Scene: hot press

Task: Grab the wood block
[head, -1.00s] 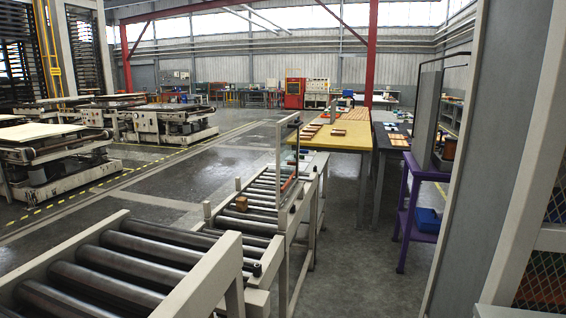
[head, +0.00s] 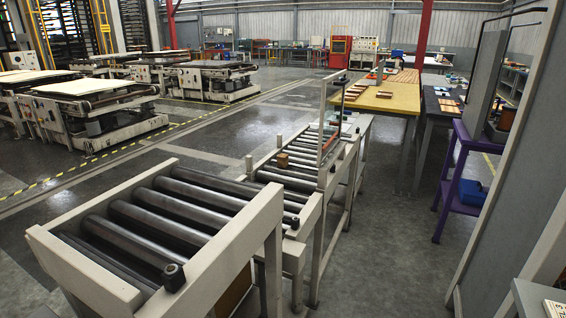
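A small brown wood block (head: 282,160) sits on the rollers of the farther, narrower roller conveyor (head: 290,175), near its left side rail. It is small in the head view and some way off. Neither of my grippers shows in this view, so I cannot see whether they are open or shut.
A wide roller conveyor (head: 258,200) fills the near foreground. A yellow table (head: 400,97) with brown pieces stands beyond. A purple shelf (head: 456,207) with a blue box (head: 472,193) and a grey panel (head: 520,130) are at right. Open floor (head: 150,145) lies left.

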